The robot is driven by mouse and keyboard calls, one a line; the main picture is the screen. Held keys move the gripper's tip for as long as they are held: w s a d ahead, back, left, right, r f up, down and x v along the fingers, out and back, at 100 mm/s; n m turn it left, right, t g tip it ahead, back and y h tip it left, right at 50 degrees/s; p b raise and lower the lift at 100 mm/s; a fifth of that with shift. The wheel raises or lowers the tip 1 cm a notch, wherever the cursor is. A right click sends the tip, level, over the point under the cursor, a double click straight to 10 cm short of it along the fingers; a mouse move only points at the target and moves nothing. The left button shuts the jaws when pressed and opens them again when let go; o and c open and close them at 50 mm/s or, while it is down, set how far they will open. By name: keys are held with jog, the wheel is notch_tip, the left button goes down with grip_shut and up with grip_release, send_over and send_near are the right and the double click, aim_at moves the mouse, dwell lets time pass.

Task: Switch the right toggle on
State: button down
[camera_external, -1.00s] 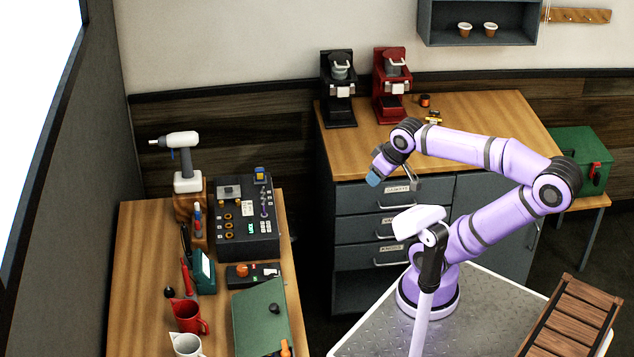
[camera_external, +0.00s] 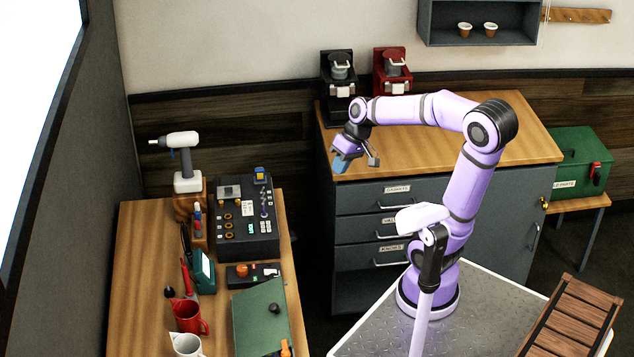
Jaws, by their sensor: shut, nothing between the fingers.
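I cannot make out for certain which part is the right toggle; it is too small to tell in this view. A dark control box (camera_external: 233,252) on the left bench carries several rings, small switches and a green light on its sloped face. A smaller dark box (camera_external: 240,282) in front of it has an orange knob and a red and white part. My gripper (camera_external: 340,164) is shut and empty. It points down in the air near the front left corner of the back counter, to the right of the control box and apart from it.
A black brewer (camera_external: 338,62) and a red brewer (camera_external: 390,60) stand on the back counter (camera_external: 520,140). A white drill (camera_external: 187,180), a red mug (camera_external: 188,317) and a green board (camera_external: 255,318) are on the left bench. A floor gap separates bench and drawers.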

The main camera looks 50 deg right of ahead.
aim_at(272, 191)
jog(key=w+d+f+m+t+y, duration=0.2)
jog(key=w+d+f+m+y, duration=0.1)
jog(key=w+d+f, duration=0.6)
jog(key=w+d+f+m+t+y, duration=0.2)
jog(key=w+d+f, duration=0.6)
jog(key=w+f, duration=0.4)
jog(key=w+m+t, duration=0.1)
jog(key=w+m, duration=0.1)
jog(key=w, duration=0.2)
jog(key=shift+w+d+y, duration=0.2)
jog(key=shift+d+y, duration=0.15)
jog(key=shift+y, duration=0.05)
jog(key=shift+r, duration=0.1)
jog(key=x, duration=1.4)
